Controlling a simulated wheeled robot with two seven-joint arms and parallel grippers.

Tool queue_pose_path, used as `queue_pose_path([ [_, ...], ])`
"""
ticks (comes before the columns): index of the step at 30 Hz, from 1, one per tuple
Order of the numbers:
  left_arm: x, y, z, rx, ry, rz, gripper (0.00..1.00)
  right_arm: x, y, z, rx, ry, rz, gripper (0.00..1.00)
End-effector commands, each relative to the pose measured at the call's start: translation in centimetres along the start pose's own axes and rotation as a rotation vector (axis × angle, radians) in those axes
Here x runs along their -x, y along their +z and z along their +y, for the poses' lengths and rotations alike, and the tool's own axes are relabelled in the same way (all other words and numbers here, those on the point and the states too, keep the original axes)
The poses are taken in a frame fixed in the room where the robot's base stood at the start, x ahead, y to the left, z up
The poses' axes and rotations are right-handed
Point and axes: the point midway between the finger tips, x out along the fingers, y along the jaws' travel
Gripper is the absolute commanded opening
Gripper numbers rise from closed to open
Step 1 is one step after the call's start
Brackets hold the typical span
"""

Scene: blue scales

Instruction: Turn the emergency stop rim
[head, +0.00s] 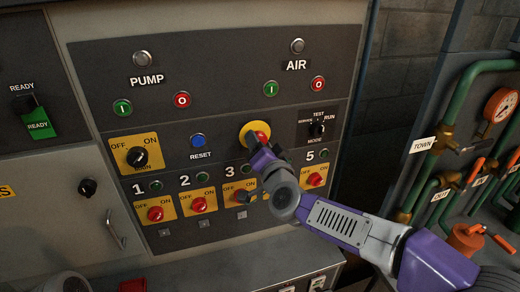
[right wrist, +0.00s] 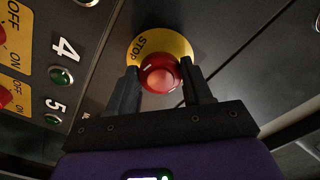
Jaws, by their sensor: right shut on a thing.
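The emergency stop is a red mushroom button on a round yellow plate (head: 247,130), in the middle of the control panel in the head view. In the right wrist view, the red rim (right wrist: 158,74) sits between my two dark fingers, and the yellow plate (right wrist: 179,45) behind it reads STOP. My right gripper (head: 258,143) reaches the button from the lower right and is shut on the rim, one finger on each side. In the head view, my gripper hides the button's lower part. My left gripper is not in view.
A blue reset button (head: 198,140) is left of the stop and a black mode knob (head: 317,129) is right of it. Numbered yellow switch plates (head: 199,202) with red knobs run below. Green pipes (head: 445,130) and a gauge (head: 500,105) stand at the right.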

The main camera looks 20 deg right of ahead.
Motion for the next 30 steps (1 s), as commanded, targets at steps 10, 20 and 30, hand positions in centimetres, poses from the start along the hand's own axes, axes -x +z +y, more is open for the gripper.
queue_pose_path([
  [10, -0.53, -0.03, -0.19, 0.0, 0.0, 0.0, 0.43, 0.0, 0.08, 0.01, -0.08, 0.001, -0.002, 0.19],
  [20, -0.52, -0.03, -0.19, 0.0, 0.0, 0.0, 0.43, 0.0, 0.07, 0.0, -0.082, 0.001, -0.003, 0.19],
  [30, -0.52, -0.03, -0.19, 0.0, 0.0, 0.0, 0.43, 0.0, 0.04, -0.01, -0.081, 0.0, -0.001, 0.76],
])
